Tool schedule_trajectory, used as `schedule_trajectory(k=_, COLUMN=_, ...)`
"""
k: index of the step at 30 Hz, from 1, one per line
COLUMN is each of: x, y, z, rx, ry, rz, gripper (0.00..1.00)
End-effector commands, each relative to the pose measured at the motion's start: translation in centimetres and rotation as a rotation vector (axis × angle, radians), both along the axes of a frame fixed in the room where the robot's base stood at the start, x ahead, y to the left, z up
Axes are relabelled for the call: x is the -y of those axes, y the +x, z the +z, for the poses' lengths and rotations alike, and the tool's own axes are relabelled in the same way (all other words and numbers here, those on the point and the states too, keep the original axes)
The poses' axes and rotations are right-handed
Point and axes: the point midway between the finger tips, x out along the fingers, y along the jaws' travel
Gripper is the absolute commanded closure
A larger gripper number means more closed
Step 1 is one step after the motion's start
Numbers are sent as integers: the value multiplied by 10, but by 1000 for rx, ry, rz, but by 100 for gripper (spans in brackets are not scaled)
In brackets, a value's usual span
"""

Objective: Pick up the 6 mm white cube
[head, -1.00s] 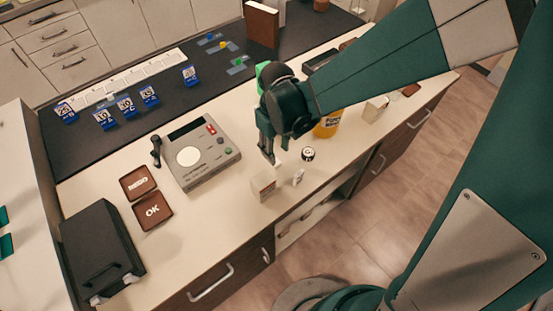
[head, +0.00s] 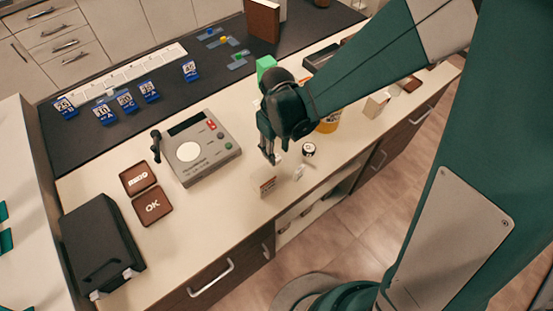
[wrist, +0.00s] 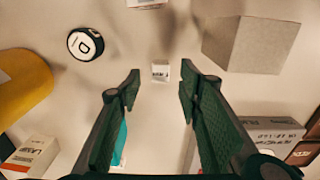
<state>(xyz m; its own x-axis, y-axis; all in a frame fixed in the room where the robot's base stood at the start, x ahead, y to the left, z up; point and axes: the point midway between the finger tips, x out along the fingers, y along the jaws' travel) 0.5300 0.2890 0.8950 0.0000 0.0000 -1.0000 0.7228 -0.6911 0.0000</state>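In the wrist view a tiny white cube (wrist: 160,71) with dark print on one side lies on the pale counter. It sits just beyond my gripper's fingertips, roughly in line with the gap between them. My gripper (wrist: 159,80) is open, with nothing between its fingers. In the head view my gripper (head: 270,157) points down over the counter near its front edge. There I cannot clearly tell the cube from the fingertips.
A round black-and-white piece marked D (wrist: 85,45) and a yellow bottle (wrist: 22,88) stand left in the wrist view. A beige block (wrist: 250,42) is at upper right. In the head view, a small box (head: 266,187) and a grey device (head: 200,150) stand nearby.

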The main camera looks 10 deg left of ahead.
Motion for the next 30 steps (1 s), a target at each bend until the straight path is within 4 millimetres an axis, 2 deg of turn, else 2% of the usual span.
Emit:
schedule_trajectory(k=12, x=-1, y=1, z=-38, rx=0, ry=0, rz=0, gripper=65)
schedule_trajectory(k=30, x=-1, y=0, z=-42, rx=0, ry=0, rz=0, gripper=65)
